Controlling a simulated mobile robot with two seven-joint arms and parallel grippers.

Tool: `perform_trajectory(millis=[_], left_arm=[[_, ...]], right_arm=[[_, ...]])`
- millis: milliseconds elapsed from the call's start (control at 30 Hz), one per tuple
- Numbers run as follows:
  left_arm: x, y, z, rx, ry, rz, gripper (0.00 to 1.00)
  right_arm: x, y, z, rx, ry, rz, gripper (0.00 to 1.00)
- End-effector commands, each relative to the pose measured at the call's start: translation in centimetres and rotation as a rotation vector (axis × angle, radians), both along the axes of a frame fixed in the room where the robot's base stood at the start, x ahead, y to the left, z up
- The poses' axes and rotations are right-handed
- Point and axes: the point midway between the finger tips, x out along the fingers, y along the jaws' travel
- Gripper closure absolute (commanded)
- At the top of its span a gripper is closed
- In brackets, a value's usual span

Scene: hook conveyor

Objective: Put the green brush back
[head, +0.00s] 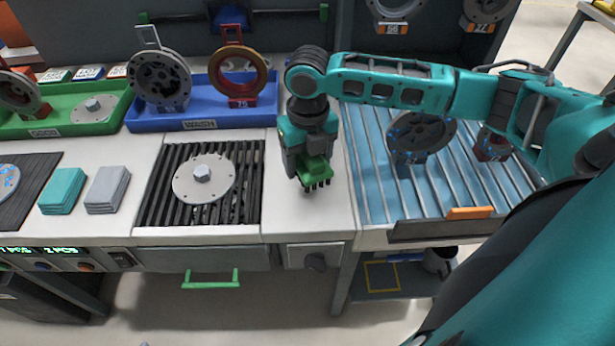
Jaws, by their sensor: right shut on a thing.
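The green brush (315,170) has a green block body with dark bristles pointing down. My right gripper (308,155) is shut on it and holds it over the white worktop (305,215), between the black slatted grate and the blue roller rack. I cannot tell whether the bristles touch the worktop. The gripper hides the top of the brush. My left gripper is not in view.
A grey disc (204,179) lies on the black grate (248,205). Teal cloths (63,191) and grey cloths (107,190) are stacked at left. A blue tray (201,124) and a green tray (60,128) stand behind. The blue roller rack (375,205) holds dark wheels at right.

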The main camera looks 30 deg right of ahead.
Motion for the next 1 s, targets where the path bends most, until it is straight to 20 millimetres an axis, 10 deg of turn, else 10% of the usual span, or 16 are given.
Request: perform_trajectory(millis=[467, 833, 867, 1000], left_arm=[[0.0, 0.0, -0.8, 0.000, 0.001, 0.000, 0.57], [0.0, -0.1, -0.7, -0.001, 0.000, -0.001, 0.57], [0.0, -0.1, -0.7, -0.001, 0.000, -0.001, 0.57], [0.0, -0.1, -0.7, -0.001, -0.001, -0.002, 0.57]], right_arm=[[0.0, 0.0, -5.1, 0.001, 0.000, -0.001, 0.56], [0.1, 0.0, -5.5, 0.001, -0.002, 0.000, 0.56], [0.0, 0.0, -5.5, 0.000, -0.001, 0.000, 0.31], [0.0, 0.0, -5.5, 0.000, -0.001, 0.000, 0.17]])
